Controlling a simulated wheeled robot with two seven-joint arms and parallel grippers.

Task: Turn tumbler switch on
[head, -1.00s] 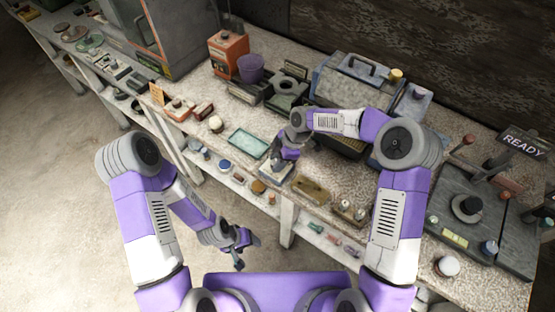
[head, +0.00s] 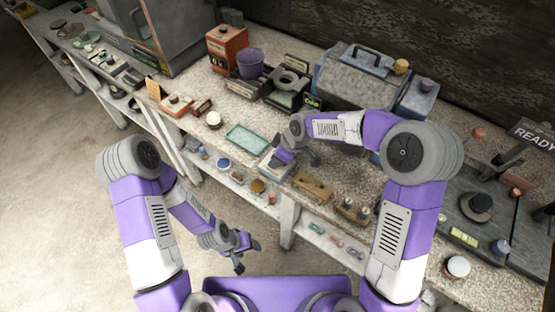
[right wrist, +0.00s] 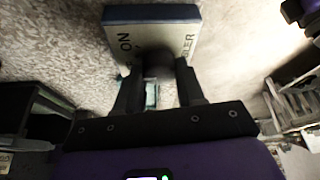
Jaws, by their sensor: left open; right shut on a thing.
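The tumbler switch (right wrist: 178,32) is a pale box with blue sides, lettered "ON" and partly "BLER" in the right wrist view. In the head view its box (head: 267,166) sits at the bench's front edge, partly covered by my right gripper (head: 283,160). In the right wrist view my right gripper (right wrist: 158,78) is shut on the dark rounded lever (right wrist: 158,63) of the switch. The lever's exact tilt is hard to tell. My left gripper (head: 244,254) is open and empty, low in front of the bench.
A green tray (head: 247,139) lies left of the switch and a brass-coloured block (head: 312,186) right of it. A blue-grey case (head: 350,78) stands behind my right arm. Small items fill the shelf below. The floor (head: 70,210) at left is clear.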

